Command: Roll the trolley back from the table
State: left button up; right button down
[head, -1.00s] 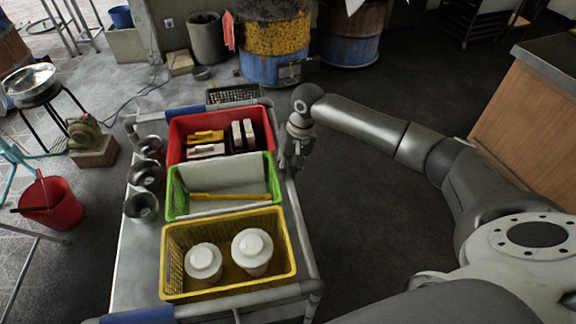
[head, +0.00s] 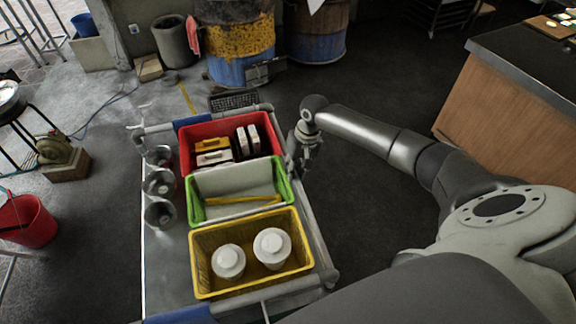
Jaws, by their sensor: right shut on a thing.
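The grey trolley (head: 168,262) stands in front of me in the head view, with blue grips at its near and far ends. It carries a red crate (head: 186,151), a green crate (head: 196,211) and a yellow crate (head: 203,279) in a row. Several metal cups stand along its left side. My right gripper (head: 301,158) is at the trolley's right side rail, beside the red and green crates, and is shut on the rail. Its fingertips are partly hidden. My left gripper is out of the picture. The table (head: 482,108) with wooden sides and a dark top stands at the right.
Blue and yellow barrels (head: 240,42) stand at the back. A red bucket (head: 33,222) and a machine on a block (head: 62,160) are on the left floor. Dark floor between the trolley and the table is clear.

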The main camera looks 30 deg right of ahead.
jog(key=s+d, duration=0.2)
jog(key=d, duration=0.7)
jog(key=s+d, duration=0.3)
jog(key=d, duration=0.6)
jog(key=shift+p, duration=0.35)
jog(key=c, duration=1.3)
grip_release()
jog(key=v, duration=1.2)
jog(key=shift+a+r, duration=0.1)
jog(key=shift+a, duration=0.05)
